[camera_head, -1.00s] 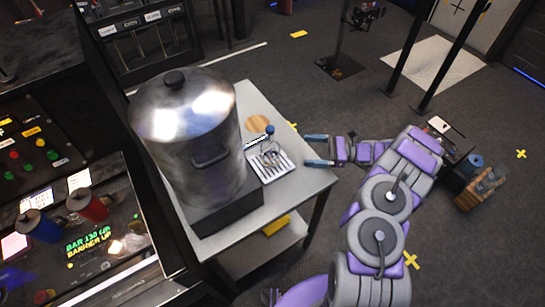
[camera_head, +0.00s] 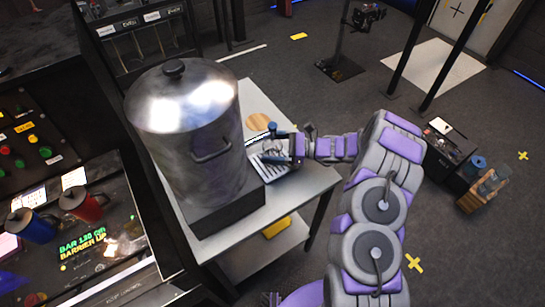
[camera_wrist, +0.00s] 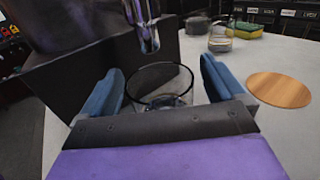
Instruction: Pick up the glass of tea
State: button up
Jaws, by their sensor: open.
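A clear glass with a dark round rim (camera_wrist: 160,98) stands between the two blue fingers of my gripper (camera_wrist: 161,66) in the wrist view. The fingers are open, with a gap on each side of the glass. My own wrist hides the lower part of the glass, and I cannot tell how much tea it holds. A metal spout (camera_wrist: 148,36) hangs just beyond and above the glass. In the head view my gripper (camera_head: 272,145) is over the slotted tray (camera_head: 275,171) beside the large metal urn (camera_head: 190,130), and it mostly hides the glass.
The urn sits on a dark block (camera_head: 225,213) on a pale table (camera_head: 310,185). A round wooden coaster (camera_wrist: 280,90) lies to the right in the wrist view. A second glass vessel (camera_wrist: 220,38) and a yellow-green sponge (camera_wrist: 247,30) are farther back.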

jog(key=shift+a, duration=0.25)
jog(key=shift+d+r, duration=0.1)
jog(key=shift+d, duration=0.3)
jog(key=c, duration=0.4)
jog(key=shift+d, duration=0.1)
jog(key=c, duration=0.3)
jog(key=shift+a, duration=0.3)
jog(key=c, duration=0.6)
jog(key=shift+d, duration=0.1)
jog(key=shift+r+p, duration=0.4)
jog(key=shift+r, duration=0.3)
jog(key=shift+d+r, duration=0.15)
jog(key=shift+d, duration=0.05)
jog(key=shift+s+d+p, duration=0.15)
jog(key=shift+d+p, duration=0.75)
jog(key=shift+d, duration=3.5)
jog(key=shift+s+d+p, duration=0.1)
jog(key=shift+d+p, duration=0.8)
jog(key=shift+d, duration=3.45)
